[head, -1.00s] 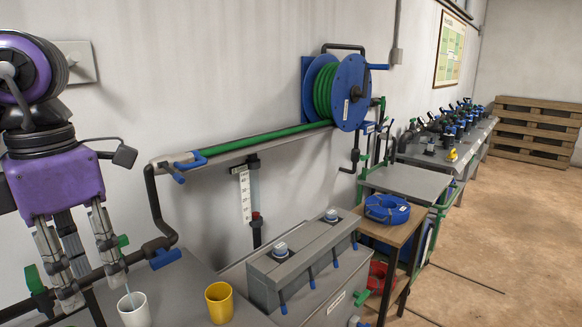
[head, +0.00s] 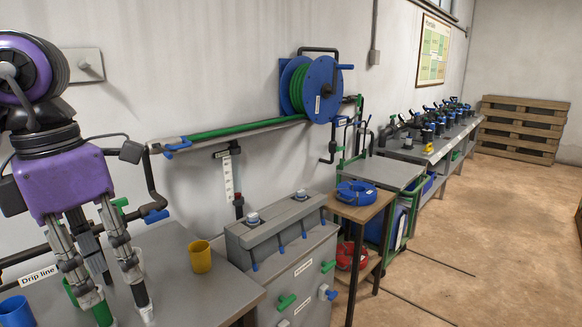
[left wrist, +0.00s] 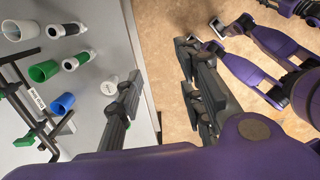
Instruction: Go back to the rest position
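My left gripper (head: 120,305) hangs at the left of the head view, fingers down over the grey bench (head: 175,240). In the left wrist view its fingers (left wrist: 160,85) are spread wide with nothing between them. A yellow cup (head: 201,257) stands on the bench to the right of the gripper, apart from it. A blue cup (head: 15,312) is at the lower left; it also shows in the left wrist view (left wrist: 62,103). A green cup (left wrist: 43,71) and a small white cup (left wrist: 109,85) show in the left wrist view. My right gripper cannot be made out.
A grey valve block (head: 285,235) stands right of the bench. A wall hose reel (head: 322,88) and green-hosed rail are behind. A small table bears a blue hose coil (head: 356,192). Pallets (head: 520,128) lean at the far wall. The floor (head: 480,240) at right is clear.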

